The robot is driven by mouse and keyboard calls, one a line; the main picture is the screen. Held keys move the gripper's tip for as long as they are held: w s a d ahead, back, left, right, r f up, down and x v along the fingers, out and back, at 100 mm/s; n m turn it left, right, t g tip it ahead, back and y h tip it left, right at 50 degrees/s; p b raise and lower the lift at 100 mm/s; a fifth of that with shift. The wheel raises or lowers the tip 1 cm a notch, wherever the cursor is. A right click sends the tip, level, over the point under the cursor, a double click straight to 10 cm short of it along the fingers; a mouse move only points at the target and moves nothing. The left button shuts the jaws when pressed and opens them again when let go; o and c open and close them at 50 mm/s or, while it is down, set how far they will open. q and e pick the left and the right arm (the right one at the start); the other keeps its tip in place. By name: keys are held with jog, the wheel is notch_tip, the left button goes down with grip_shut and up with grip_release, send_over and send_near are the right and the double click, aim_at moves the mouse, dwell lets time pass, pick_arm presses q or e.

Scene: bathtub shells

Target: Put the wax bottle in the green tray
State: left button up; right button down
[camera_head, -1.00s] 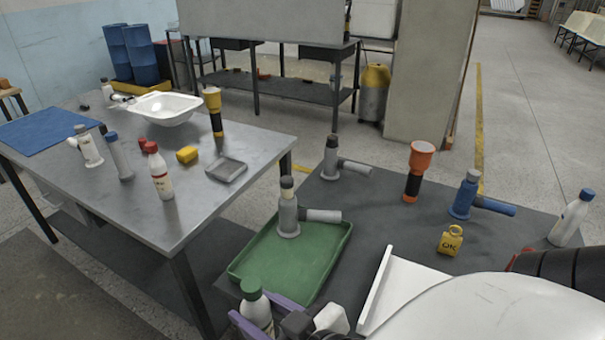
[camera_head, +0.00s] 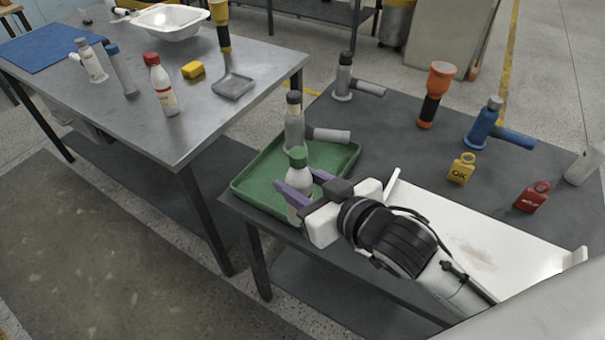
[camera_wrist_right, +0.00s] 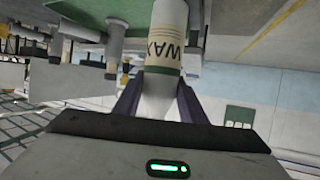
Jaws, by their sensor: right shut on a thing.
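The wax bottle (camera_head: 300,176) is white with a green cap, and it is upright. My right gripper (camera_head: 305,190) is shut on it, with a purple finger on each side. In the right wrist view the bottle (camera_wrist_right: 168,50) shows its WAX label between the fingers (camera_wrist_right: 160,98). The green tray (camera_head: 338,160) lies at the left end of the dark table. In the head view the bottle overlaps the tray's front part; I cannot tell whether it touches the tray. A grey tool with a dark top (camera_head: 295,125) stands in the tray, behind the bottle. My left gripper is not in view.
The dark table (camera_head: 400,125) also holds a grey tool (camera_head: 344,75), an orange-and-black torch (camera_head: 433,95), a blue tool (camera_head: 482,125), yellow (camera_head: 460,168) and red (camera_head: 531,197) tags, and a white panel (camera_head: 470,240). A metal table (camera_head: 130,120) stands left, across a gap.

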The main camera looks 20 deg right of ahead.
jog(key=w+d+r+n+y+b, duration=0.15)
jog(key=w+r, duration=0.25)
jog(key=w, duration=0.5)
notch_tip(320, 180, down, 9)
jog(key=b, duration=0.1)
jog(key=shift+w+f, duration=0.15)
jog(key=shift+w, duration=0.15)
jog(key=shift+y, duration=0.25)
jog(key=c, duration=1.1)
grip_release()
jog(key=shift+f, duration=0.15)
jog(key=v, duration=1.2)
jog(key=shift+w+r, duration=0.1)
jog(key=shift+r, duration=0.35)
